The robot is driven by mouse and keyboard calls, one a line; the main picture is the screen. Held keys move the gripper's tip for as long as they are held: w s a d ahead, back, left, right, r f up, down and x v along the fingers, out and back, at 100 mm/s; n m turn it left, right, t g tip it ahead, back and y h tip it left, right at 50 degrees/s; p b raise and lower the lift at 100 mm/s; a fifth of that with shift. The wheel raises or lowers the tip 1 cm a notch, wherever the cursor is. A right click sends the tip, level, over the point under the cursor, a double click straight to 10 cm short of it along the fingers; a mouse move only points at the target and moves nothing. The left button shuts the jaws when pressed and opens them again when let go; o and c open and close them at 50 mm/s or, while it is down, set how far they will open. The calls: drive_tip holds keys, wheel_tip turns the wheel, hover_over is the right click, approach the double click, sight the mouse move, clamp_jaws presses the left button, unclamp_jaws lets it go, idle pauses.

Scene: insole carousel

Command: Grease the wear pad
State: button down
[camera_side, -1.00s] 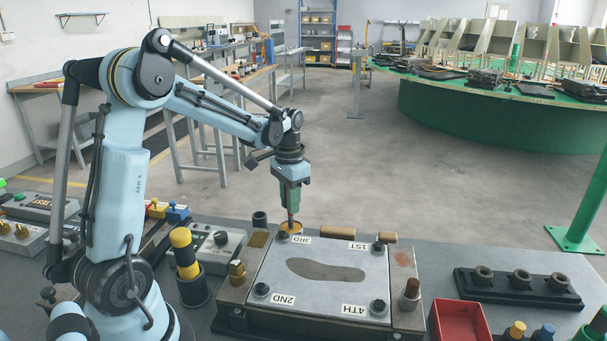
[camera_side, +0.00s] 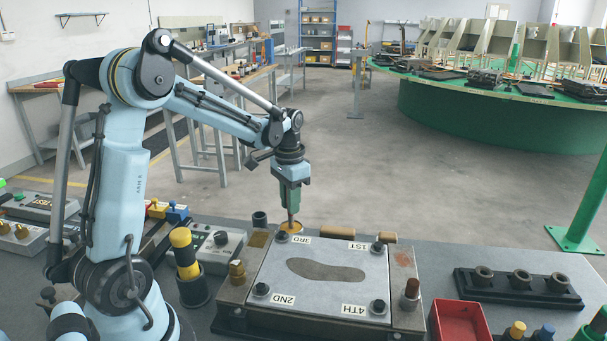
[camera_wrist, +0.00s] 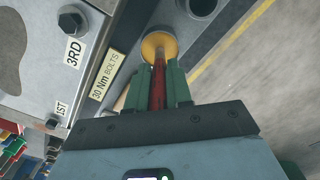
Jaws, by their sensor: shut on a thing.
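My gripper (camera_side: 291,207) has green fingers and points down at the back left corner of the metal mould plate (camera_side: 325,252). In the wrist view its fingers (camera_wrist: 158,88) are shut on a slim red-handled tool (camera_wrist: 158,92). The tool's lower end meets a round yellow thing (camera_wrist: 159,46), which also shows in the side view (camera_side: 291,227). I cannot tell whether this is a tin or part of the tool. A brownish pad (camera_side: 258,239) lies left of the "3RD" label, and a rust-coloured patch (camera_side: 402,258) is on the right side. I cannot tell which is the wear pad.
Bolts stand at the plate's corners, labelled 1ST to 4TH. A yellow-and-black cylinder in a holder (camera_side: 187,265) and a grey control box (camera_side: 214,246) stand left. A red bin (camera_side: 458,323) and a black rack (camera_side: 518,287) stand right.

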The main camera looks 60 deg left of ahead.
drive_tip(key=shift+r, duration=3.45)
